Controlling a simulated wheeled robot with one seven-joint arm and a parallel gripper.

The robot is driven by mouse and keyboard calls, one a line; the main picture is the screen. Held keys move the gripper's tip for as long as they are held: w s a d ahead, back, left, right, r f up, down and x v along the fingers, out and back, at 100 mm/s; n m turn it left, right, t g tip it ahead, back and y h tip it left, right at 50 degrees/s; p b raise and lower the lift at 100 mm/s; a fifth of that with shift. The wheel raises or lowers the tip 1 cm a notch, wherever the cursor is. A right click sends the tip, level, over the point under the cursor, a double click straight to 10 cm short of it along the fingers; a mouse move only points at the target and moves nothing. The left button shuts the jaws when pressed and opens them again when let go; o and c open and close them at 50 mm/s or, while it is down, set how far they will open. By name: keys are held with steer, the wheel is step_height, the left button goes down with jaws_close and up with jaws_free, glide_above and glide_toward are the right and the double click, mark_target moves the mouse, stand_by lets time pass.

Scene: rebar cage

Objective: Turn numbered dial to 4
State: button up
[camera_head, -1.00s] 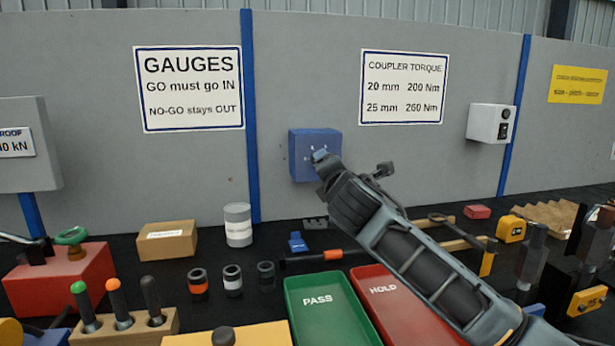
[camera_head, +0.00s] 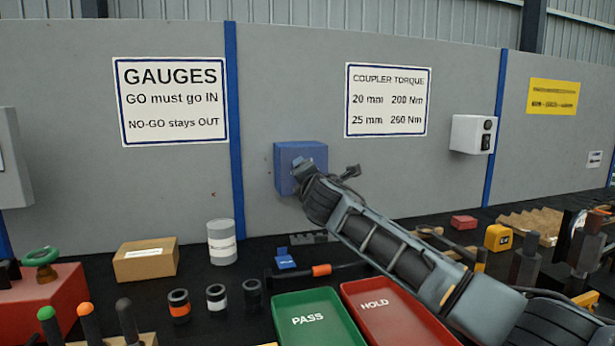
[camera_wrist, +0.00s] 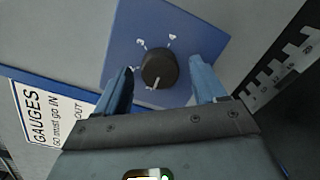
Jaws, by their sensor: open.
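The numbered dial (camera_wrist: 158,70) is a round black knob with a pale pointer line, set on a blue box (camera_wrist: 190,40) on the grey wall.
A green PASS tray (camera_head: 325,330) and a red HOLD tray (camera_head: 385,325) stand on the black bench below my arm. A grey can (camera_head: 222,243) and cardboard box (camera_head: 147,262) are at the left. A white switch box (camera_head: 470,134) is on the wall at the right.

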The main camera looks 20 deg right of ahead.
steer(key=c, duration=1)
steer(key=shift+c, duration=0.2)
